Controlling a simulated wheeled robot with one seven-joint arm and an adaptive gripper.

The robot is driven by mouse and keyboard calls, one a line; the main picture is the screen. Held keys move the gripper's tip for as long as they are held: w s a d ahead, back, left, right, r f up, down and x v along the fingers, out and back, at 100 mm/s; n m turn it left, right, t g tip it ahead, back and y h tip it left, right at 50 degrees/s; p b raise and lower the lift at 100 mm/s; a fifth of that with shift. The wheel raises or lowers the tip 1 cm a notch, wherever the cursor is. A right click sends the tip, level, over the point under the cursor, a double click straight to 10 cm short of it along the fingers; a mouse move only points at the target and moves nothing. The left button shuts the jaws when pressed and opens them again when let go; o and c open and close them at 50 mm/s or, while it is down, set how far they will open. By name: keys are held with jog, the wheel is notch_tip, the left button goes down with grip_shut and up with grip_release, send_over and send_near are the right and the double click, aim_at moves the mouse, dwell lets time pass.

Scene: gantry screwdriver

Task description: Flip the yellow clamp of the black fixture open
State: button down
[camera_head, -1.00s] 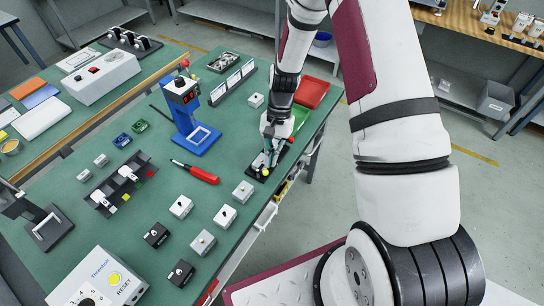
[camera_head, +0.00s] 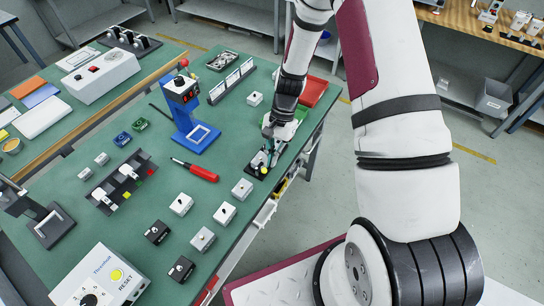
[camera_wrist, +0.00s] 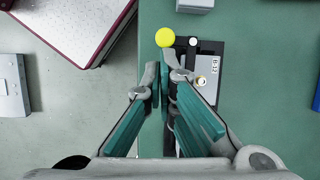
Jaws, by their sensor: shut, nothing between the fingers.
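The black fixture (camera_head: 252,172) lies flat on the green table near its right edge. In the wrist view its black base (camera_wrist: 214,50) carries a silver plate (camera_wrist: 207,75). My gripper (camera_wrist: 160,78) is shut and empty, low over the fixture's left side. Its fingertips are just short of the yellow knob in the wrist picture; I cannot tell whether they touch the clamp. The fingers hide the clamp's lever and part of the base.
A red screwdriver (camera_head: 196,171) lies left of the fixture. Several small switch boxes, such as a grey one (camera_head: 242,188), stand in front. A blue stand (camera_head: 190,125) is at the back left, and a red tray (camera_head: 312,92) lies behind my gripper.

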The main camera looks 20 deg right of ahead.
aim_at(263, 171)
jog(key=shift+s+a+m+t+y+p, duration=0.2)
jog(key=shift+s+m+t+p, duration=0.3)
jog(key=shift+m, duration=0.6)
jog(key=shift+s+a+m+t+y+p, duration=0.1)
jog(key=shift+s+m+t+y+p, duration=0.15)
jog(key=shift+s+m+p, duration=0.6)
jog(key=shift+s+a+m+t+p, duration=0.2)
jog(key=shift+m+t+p, duration=0.2)
jog(key=shift+m, duration=0.55)
jog(key=shift+s+a+m+t+p, duration=0.1)
jog(key=shift+a+m+t+p, duration=0.3)
jog(key=shift+m, duration=0.55)
jog(key=shift+s+a+m+t+p, duration=0.2)
jog(key=shift+m+p, duration=0.35)
jog(key=shift+m, duration=0.4)
jog(key=shift+d, duration=0.1)
jog(key=shift+s+a+p, duration=0.25)
jog(key=shift+a+p, duration=0.15)
jog(key=shift+p, duration=0.25)
jog(key=shift+s+a, duration=0.1)
jog(key=shift+a, duration=0.1)
jog(key=shift+w, duration=0.2)
jog(key=shift+w+a+b, duration=0.1)
jog(key=shift+w+b, duration=0.35)
jog(key=shift+w, duration=0.25)
